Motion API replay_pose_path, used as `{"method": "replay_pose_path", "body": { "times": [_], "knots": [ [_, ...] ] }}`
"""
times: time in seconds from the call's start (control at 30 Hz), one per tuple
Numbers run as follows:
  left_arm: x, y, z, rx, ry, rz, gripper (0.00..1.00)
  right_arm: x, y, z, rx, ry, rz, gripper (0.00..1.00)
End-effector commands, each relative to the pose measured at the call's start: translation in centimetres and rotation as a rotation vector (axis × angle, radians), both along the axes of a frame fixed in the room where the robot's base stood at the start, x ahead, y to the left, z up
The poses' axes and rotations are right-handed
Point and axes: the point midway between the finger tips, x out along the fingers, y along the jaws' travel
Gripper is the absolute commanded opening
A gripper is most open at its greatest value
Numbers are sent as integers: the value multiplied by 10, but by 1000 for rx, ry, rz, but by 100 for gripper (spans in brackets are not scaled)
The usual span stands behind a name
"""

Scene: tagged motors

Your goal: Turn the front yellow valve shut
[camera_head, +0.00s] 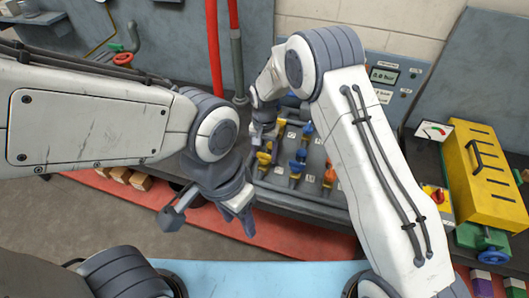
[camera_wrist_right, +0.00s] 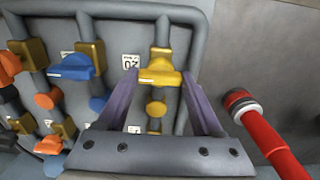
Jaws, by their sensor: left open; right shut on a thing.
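The front yellow valve (camera_head: 264,158) is at the near left of the valve panel, beside a blue valve and an orange valve. In the right wrist view its yellow handle (camera_wrist_right: 160,72) lies between the two purple-grey fingers of my right gripper (camera_wrist_right: 160,80). That gripper is shut on the handle; in the head view my right gripper (camera_head: 262,132) is just behind the valve, its fingertips hard to see. My left gripper (camera_head: 211,217) is open and empty in front of the panel, to its left.
A blue valve (camera_wrist_right: 72,66) and an orange valve (camera_wrist_right: 8,66) share the row. A red pipe (camera_head: 213,50) stands behind, left of the panel. Open floor (camera_head: 90,220) lies at lower left.

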Motion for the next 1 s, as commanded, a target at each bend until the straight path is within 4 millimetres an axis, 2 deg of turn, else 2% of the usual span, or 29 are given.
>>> {"method": "replay_pose_path", "body": {
  "times": [0.17, 0.2, 0.27, 0.67, 0.77, 1.0],
  "knots": [
    [0, 0, 0, 0, 0, 0, 50, 0, 0, 1, 1, 0, -1, 12],
    [0, 0, 0, 0, 0, 0, 50, 0, 0, 1, 1, 0, -1, 75],
    [0, 0, 0, 0, 0, 0, 50, 0, 0, 1, 1, 0, -1, 98],
    [0, 0, -2, 0, 0, 0, 50, 1, 0, 5, 1, -3, 0, 98],
    [0, 0, -6, 0, 0, 0, 50, 1, 1, 18, 2, -4, 0, 98],
    [0, 0, -16, 0, 0, 0, 50, 1, 1, 66, 2, -5, 0, 98]
  ]
}}
